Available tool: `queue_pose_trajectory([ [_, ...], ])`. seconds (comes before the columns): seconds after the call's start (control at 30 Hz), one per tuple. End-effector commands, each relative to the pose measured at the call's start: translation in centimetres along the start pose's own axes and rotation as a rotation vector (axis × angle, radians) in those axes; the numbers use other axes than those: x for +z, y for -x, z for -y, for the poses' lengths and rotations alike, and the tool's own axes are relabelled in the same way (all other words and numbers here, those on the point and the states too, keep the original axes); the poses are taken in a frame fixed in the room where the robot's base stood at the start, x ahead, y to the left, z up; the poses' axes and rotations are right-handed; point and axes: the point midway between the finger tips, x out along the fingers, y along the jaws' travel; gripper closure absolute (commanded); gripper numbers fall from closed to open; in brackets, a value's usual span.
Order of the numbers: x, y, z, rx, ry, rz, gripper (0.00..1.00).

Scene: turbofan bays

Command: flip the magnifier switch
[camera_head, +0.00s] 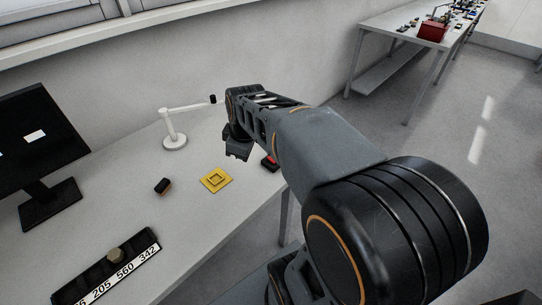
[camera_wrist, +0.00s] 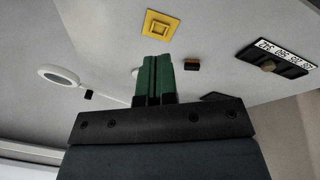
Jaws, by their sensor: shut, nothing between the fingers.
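The magnifier is a white lamp on the table. In the head view its round base and post (camera_head: 175,140) stand behind the yellow square, with an arm reaching right. A small black part (camera_head: 213,99) sits near the end of that arm; I cannot tell if it is the switch. My own arm hides the magnifier's head there. In the wrist view the round white head (camera_wrist: 58,76) is at left, with a small dark part (camera_wrist: 88,94) by its arm. My gripper (camera_wrist: 155,60) has green fingers, shut and empty, apart from the magnifier. It hangs above the table in the head view (camera_head: 237,155).
A yellow square (camera_head: 216,180), a small black-and-brown block (camera_head: 162,186) and a black numbered board with a knob (camera_head: 115,256) lie on the white table (camera_head: 110,190). A monitor (camera_head: 38,145) stands left. A red-and-black item (camera_head: 269,163) is beside my gripper.

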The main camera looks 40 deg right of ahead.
Motion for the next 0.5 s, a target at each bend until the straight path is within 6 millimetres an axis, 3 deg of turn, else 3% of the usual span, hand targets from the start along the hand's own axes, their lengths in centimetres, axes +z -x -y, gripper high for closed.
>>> queue_pose_trajectory([
  [0.03,0.3,-1.0,-2.0,-0.011,0.092,0.010,1.00],
  [0.2,1.6,-3.2,-8.1,-0.041,0.467,0.015,1.00],
  [0.4,4.0,-5.6,-13.5,-0.064,0.808,0.002,1.00],
  [0.5,5.0,-6.5,-15.2,-0.072,0.926,-0.006,1.00],
])
